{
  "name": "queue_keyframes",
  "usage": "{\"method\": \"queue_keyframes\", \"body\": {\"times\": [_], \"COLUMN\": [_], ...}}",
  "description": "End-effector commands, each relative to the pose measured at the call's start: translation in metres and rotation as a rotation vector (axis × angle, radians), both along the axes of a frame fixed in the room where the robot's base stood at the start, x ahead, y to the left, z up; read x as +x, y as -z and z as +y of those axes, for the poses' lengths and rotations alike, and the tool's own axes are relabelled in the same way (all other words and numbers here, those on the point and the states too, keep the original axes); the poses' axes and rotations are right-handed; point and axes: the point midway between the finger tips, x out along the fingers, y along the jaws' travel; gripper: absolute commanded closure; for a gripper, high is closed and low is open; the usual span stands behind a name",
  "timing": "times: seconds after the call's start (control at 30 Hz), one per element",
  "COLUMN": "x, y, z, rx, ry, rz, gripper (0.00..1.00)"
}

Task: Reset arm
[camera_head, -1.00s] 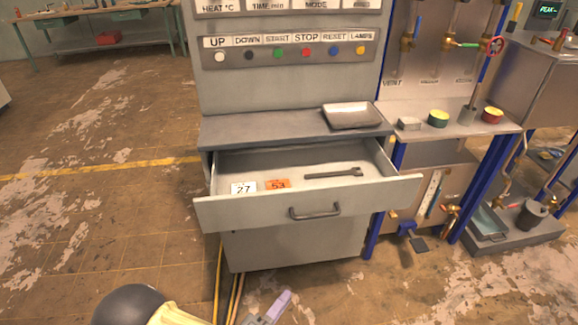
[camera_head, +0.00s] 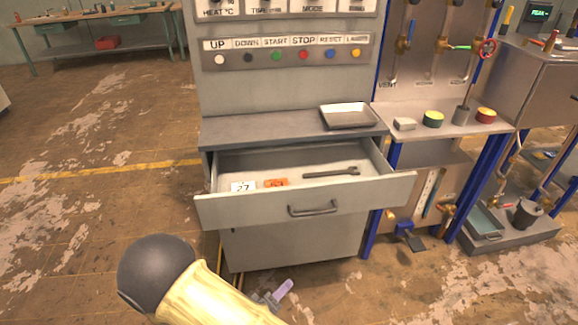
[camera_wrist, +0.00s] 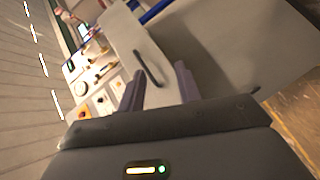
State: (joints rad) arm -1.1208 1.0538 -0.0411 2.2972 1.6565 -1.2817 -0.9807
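My arm, with a dark round joint and a yellow link, reaches across the bottom of the head view. My gripper (camera_head: 274,296) shows only in small part beyond the link, low in front of the cabinet. The drawer (camera_head: 345,194) of the grey cabinet is pulled open and holds a white card marked 27 (camera_head: 243,187), an orange tag (camera_head: 276,183) and a wrench (camera_head: 331,174). The drawer handle (camera_head: 312,209) is apart from my gripper.
A metal tray (camera_head: 348,117) lies on the cabinet top under a row of labelled buttons (camera_head: 290,55). A side bench (camera_head: 450,124) with small round tins and blue legs stands at the right. Open floor (camera_head: 100,220) lies to the left.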

Motion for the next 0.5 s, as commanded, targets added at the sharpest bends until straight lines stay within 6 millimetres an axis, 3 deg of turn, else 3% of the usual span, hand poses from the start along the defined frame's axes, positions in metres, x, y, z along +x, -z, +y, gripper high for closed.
{"method": "queue_keyframes", "body": {"times": [0.27, 0.5], "x": [0.050, 0.078], "y": [-0.004, -0.034], "z": [-0.002, -0.013], "rx": [0.435, 0.838], "ry": [0.029, 0.052], "rz": [0.133, 0.279], "gripper": [0.66, 0.66]}}
